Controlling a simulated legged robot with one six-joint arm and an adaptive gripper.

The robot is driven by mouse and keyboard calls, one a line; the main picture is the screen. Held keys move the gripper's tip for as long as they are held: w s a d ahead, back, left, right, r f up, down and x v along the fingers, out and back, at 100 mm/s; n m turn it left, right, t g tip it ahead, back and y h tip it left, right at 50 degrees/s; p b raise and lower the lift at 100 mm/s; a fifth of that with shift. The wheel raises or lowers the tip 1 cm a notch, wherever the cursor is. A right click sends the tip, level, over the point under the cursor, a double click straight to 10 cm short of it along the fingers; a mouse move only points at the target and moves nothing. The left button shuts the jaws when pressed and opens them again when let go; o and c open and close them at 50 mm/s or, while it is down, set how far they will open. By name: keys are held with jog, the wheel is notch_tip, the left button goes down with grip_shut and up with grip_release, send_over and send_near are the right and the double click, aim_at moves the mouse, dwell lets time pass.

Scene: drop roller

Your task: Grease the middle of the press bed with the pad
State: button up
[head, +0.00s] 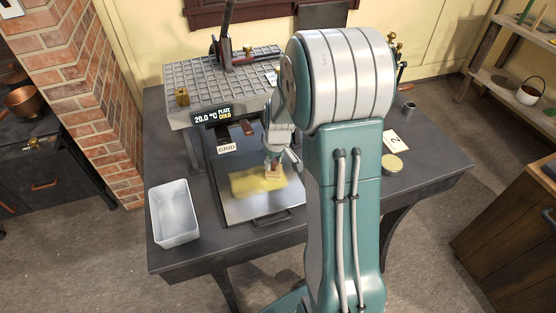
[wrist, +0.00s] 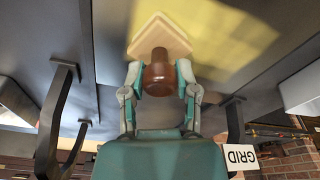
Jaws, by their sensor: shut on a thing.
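My gripper (head: 275,158) is shut on the brown knob of the pad and reaches down under the front of the press. The pad (head: 273,171) is a small pale wooden square; in the wrist view its square plate (wrist: 160,36) is beyond the fingers (wrist: 158,80). The press bed (head: 236,211) is a flat grey plate with a front handle. A yellow grease patch (head: 248,184) covers its middle, and the pad is at the patch's right part. The patch also shows in the wrist view (wrist: 270,55). I cannot tell whether the pad touches the bed.
The gridded upper plate (head: 210,78) stands above the bed's rear, with a display reading 20.0 °C, plate cold. A white tray (head: 174,212) stands left of the bed. A round yellow-topped tin (head: 393,165), a card marked 2 (head: 396,143) and a grey cup (head: 409,108) are at right.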

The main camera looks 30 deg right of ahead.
jog(key=shift+w+a, duration=0.4)
jog(key=shift+a, duration=1.8)
jog(key=shift+w+a, duration=0.4)
jog(key=shift+a, duration=1.8)
jog(key=shift+w+a, duration=0.4)
jog(key=shift+a, duration=1.8)
jog(key=shift+w+d+r, duration=0.1)
jog(key=shift+w+d, duration=0.05)
jog(key=shift+w, duration=0.9)
jog(key=shift+s+d+f, duration=0.1)
jog(key=shift+s+d, duration=0.1)
jog(key=shift+d, duration=0.95)
jog(key=shift+s+d+f, duration=0.1)
jog(key=shift+s+d, duration=0.15)
jog(key=shift+d, duration=0.85)
jog(key=shift+s+d, duration=0.2)
jog(key=shift+d, duration=0.95)
jog(key=shift+s+d+r, duration=0.1)
jog(key=shift+s+d, duration=0.25)
jog(key=shift+d, duration=1.3)
jog(key=shift+s+d+f, duration=0.1)
jog(key=shift+s+d, duration=0.2)
jog(key=shift+d, duration=1.35)
jog(key=shift+s+d+r, duration=0.1)
jog(key=shift+s+d, duration=0.25)
jog(key=shift+d, duration=1.3)
jog(key=shift+r, duration=0.1)
jog(key=shift+r, duration=2.95)
jog(key=shift+r, duration=0.1)
